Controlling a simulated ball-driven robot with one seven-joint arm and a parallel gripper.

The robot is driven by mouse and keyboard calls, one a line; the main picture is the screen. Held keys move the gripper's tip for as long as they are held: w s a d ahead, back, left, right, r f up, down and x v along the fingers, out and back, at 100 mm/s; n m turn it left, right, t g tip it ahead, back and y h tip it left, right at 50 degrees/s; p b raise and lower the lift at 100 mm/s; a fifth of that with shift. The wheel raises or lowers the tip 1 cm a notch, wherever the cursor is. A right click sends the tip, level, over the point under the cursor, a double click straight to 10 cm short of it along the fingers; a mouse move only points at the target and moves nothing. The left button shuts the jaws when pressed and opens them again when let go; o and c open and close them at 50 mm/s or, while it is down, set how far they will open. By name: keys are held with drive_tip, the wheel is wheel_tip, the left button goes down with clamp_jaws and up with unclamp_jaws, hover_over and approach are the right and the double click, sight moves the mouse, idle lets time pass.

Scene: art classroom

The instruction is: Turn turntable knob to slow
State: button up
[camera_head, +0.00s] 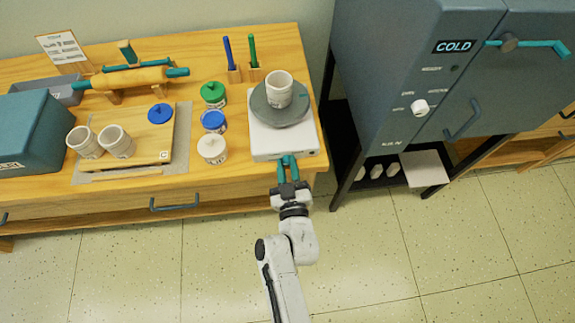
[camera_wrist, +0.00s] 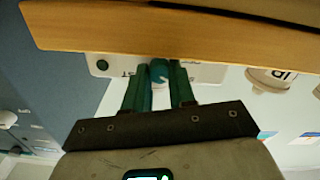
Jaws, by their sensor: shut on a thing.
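The turntable (camera_head: 258,138) is a white box with a round grey wheel (camera_head: 270,112) on top, at the right end of the wooden bench. A whitish clay cup (camera_head: 279,90) stands on the wheel. My gripper (camera_head: 288,161) is at the front face of the box, its teal fingers pointing at it. In the wrist view the fingers are closed on the small teal knob (camera_wrist: 159,72). Part of a dark label shows beside the knob, mostly covered by a finger. The knob's setting cannot be read, and the head view hides the knob behind the fingers.
A white jar (camera_head: 212,149), a blue-lidded jar (camera_head: 213,122) and a green-lidded jar (camera_head: 213,94) stand left of the turntable. A grey kiln-like cabinet (camera_head: 385,70) stands close on the right. The bench's front edge (camera_wrist: 200,40) crosses the wrist view near the fingers. The floor in front is clear.

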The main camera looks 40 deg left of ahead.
clamp_jaws()
